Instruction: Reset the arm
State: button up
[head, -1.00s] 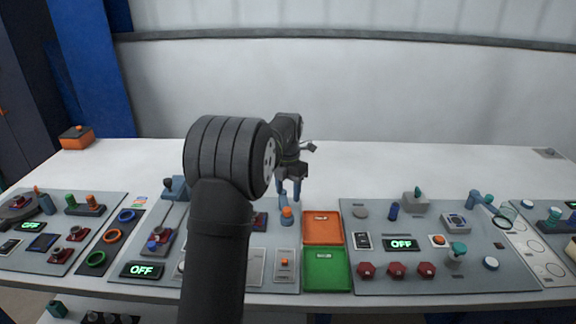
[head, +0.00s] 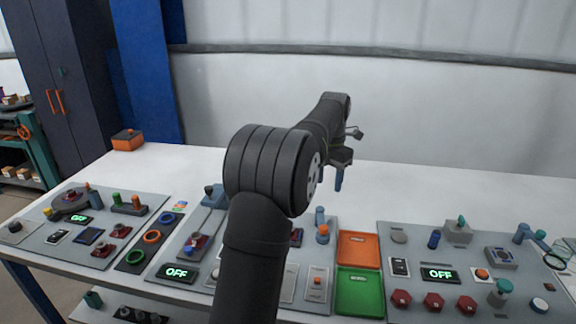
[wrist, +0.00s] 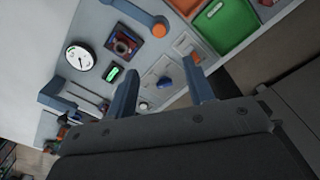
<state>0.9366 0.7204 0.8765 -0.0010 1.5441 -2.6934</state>
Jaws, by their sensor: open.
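My gripper (head: 338,178) is at the end of my arm, raised above the bench behind the middle panel. In the wrist view its two blue-grey fingers (wrist: 165,92) stand apart with nothing between them. Below and beyond the fingers in that view are a dial gauge (wrist: 81,57), a small green display (wrist: 114,75) and a blue knob (wrist: 165,82). My arm hides part of the middle panel in the head view.
The white bench (head: 190,160) carries several grey control panels. An orange tray (head: 358,250) and a green tray (head: 360,292) sit right of my arm. A blue-and-orange handle (head: 322,228) stands near them. An orange box (head: 127,140) is at the back left.

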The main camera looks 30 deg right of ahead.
aim_at(324, 227)
jog(key=shift+f, duration=0.1)
notch_tip(324, 227, down, 17)
jog(key=shift+f, duration=0.15)
dwell(0.6)
